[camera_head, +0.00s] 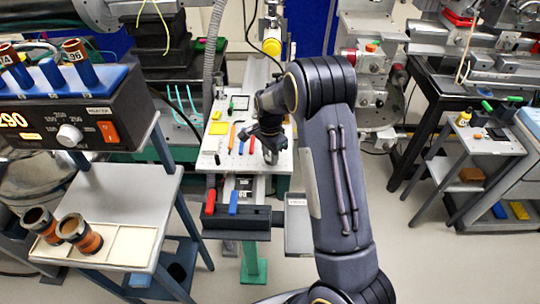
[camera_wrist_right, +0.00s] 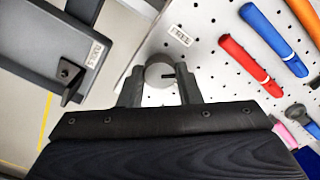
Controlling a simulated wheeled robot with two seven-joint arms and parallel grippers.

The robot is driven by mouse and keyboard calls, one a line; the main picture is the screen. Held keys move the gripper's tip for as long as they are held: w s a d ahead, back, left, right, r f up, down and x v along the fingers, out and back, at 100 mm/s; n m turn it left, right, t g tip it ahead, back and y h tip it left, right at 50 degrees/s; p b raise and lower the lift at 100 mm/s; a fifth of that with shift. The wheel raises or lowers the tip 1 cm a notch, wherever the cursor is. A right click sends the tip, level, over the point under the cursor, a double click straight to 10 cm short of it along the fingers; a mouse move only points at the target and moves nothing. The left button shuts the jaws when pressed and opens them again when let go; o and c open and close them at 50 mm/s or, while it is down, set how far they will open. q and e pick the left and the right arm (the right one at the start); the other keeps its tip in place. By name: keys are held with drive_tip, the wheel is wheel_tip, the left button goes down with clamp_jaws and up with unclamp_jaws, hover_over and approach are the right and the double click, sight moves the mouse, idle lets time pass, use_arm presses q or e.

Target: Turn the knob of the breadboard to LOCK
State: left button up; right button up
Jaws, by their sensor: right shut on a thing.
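The breadboard (camera_head: 218,163) is a white perforated board in the middle of the head view. It also fills the upper right of the wrist view (camera_wrist_right: 222,85). My right gripper (camera_head: 266,150) reaches down over the board's right part. In the wrist view its fingers (camera_wrist_right: 160,88) are shut on a round grey knob (camera_wrist_right: 160,70), one on each side. A short dark pointer on the knob points right. A small label (camera_wrist_right: 180,35) above the knob seems to read FREE. The knob is hidden by the gripper in the head view. My left gripper is not in view.
Tools with red, blue and orange handles (camera_wrist_right: 275,38) lie on the board right of the knob.

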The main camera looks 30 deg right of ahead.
drive_tip(key=m, duration=0.4)
drive_tip(key=shift+r, duration=0.1)
drive_tip(key=shift+m+p, duration=0.55)
drive_tip(key=shift+m, duration=1.55)
drive_tip(key=o, duration=1)
wheel_tip(320, 180, up, 8)
drive_tip(key=shift+f+b, duration=0.15)
drive_tip(key=shift+b, duration=0.15)
